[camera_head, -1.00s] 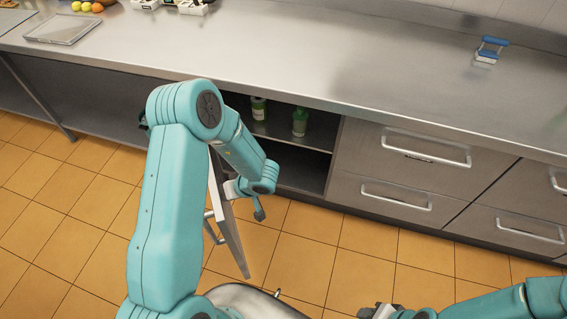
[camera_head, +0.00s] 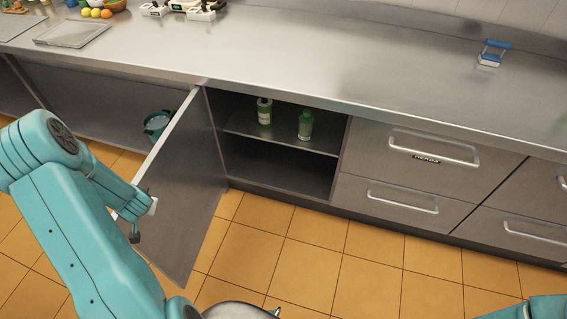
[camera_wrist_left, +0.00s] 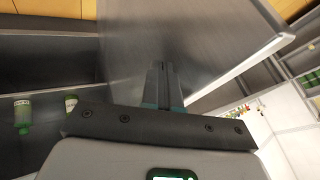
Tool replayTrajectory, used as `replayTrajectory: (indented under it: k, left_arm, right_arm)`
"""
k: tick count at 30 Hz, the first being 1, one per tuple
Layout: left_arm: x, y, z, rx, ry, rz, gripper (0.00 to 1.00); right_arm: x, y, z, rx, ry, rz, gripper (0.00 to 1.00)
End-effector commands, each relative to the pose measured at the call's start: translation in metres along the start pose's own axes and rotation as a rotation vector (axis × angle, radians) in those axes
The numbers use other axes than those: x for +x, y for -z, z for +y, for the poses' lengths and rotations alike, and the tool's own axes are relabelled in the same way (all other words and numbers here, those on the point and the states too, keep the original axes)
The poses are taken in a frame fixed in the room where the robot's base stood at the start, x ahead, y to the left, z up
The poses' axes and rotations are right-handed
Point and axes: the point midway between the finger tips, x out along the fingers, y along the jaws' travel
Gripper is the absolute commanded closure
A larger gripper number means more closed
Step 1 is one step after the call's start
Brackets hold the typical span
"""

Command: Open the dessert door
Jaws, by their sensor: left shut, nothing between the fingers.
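The dessert door (camera_head: 185,195) is a grey metal panel, swung wide open to the left of its cabinet (camera_head: 280,150). Its inner face shows in the head view. In the left wrist view the door (camera_wrist_left: 205,45) fills the upper middle. My left gripper (camera_wrist_left: 162,75) is shut and empty, with its fingers pointing at the door's inner face; I cannot tell if they touch it. My right gripper is outside the views.
Bottles (camera_head: 305,124) stand on the shelf inside the open cabinet. Drawers with bar handles (camera_head: 432,147) lie to its right. A teal bucket (camera_head: 157,122) shows behind the door. The steel counter (camera_head: 300,60) runs above. The tiled floor (camera_head: 300,255) before the cabinet is clear.

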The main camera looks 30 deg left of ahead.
Motion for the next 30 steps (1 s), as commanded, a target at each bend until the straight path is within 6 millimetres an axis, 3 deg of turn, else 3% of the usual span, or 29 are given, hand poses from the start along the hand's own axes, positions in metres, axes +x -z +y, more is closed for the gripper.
replayTrajectory:
  k: [3, 7, 30]
  left_arm:
    - [0.016, -0.003, -0.028, 0.003, 0.002, 0.004, 1.0]
    - [0.026, -0.003, -0.047, 0.003, -0.001, 0.003, 1.0]
    - [0.023, -0.004, -0.046, 0.003, -0.004, 0.004, 1.0]
  right_arm:
    - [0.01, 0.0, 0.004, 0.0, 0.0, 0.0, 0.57]
    - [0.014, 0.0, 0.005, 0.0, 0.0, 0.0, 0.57]
    - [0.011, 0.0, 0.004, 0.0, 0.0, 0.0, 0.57]
